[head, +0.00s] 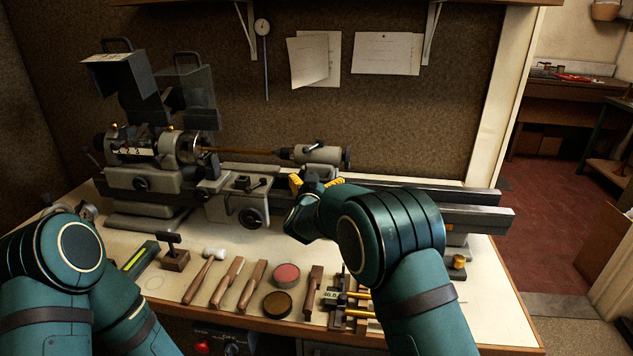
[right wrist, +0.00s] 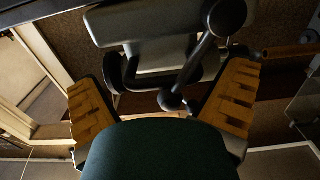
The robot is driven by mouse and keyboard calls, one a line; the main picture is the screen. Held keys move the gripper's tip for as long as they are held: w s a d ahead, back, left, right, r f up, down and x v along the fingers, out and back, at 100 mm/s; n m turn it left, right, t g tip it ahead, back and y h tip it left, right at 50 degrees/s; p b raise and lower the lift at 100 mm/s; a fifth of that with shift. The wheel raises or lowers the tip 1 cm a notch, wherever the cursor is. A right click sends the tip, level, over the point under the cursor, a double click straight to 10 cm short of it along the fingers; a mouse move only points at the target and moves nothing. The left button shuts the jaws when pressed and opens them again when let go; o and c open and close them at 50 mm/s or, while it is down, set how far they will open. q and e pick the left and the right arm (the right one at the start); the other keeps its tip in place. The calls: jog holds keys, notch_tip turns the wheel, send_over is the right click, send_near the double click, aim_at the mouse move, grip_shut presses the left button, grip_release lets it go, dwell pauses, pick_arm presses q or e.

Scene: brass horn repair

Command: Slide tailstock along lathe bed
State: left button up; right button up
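The tailstock (head: 318,153) is a grey casting with a dark lever and a handwheel at its right end. It sits on the lathe bed (head: 450,193), to the right of a long brass-coloured rod (head: 245,152). My right gripper (head: 318,182) is just in front of and below the tailstock, partly hidden by my own wrist. In the right wrist view, its yellow-padded fingers (right wrist: 162,105) are spread wide. The tailstock's grey body (right wrist: 150,22) and dark ball-ended lever (right wrist: 200,55) show beyond and between them; contact cannot be told. My left gripper is not in view.
The headstock (head: 145,145) and carriage (head: 235,205) are on the left of the lathe. A mallet (head: 205,275), wooden-handled tools (head: 240,285), a pink tin (head: 286,274) and a brown tin (head: 277,304) lie in front. The bed right of the tailstock is clear.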

jog(key=shift+s, duration=0.15)
jog(key=v, duration=1.2)
